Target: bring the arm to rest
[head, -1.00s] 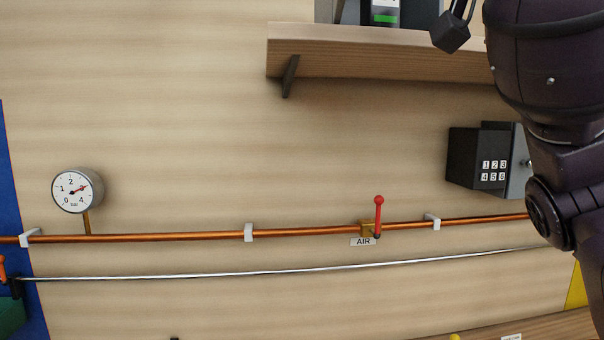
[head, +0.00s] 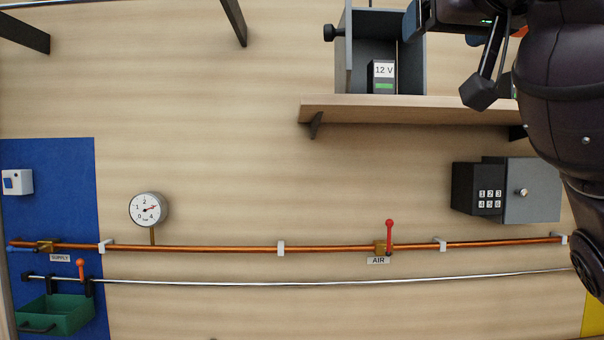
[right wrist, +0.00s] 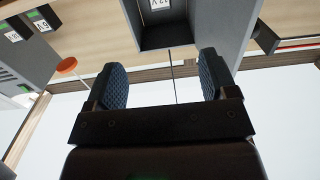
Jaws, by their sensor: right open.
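My right gripper (head: 412,22) is at the top right of the head view, in front of the shelf's open grey box (head: 352,52). In the right wrist view its two blue ridged fingers (right wrist: 162,82) stand wide apart with nothing between them. The open box (right wrist: 178,34) lies just beyond the fingertips there. My dark right arm fills the right edge of the head view. My left gripper is not in view.
A 12 V battery (head: 382,78) stands in the box on the wooden shelf (head: 420,110). Below are a keypad safe (head: 532,190), a gauge (head: 148,209), a copper pipe (head: 220,248) with a red-handled valve (head: 390,236), and a green bin (head: 62,315). The wall's middle is clear.

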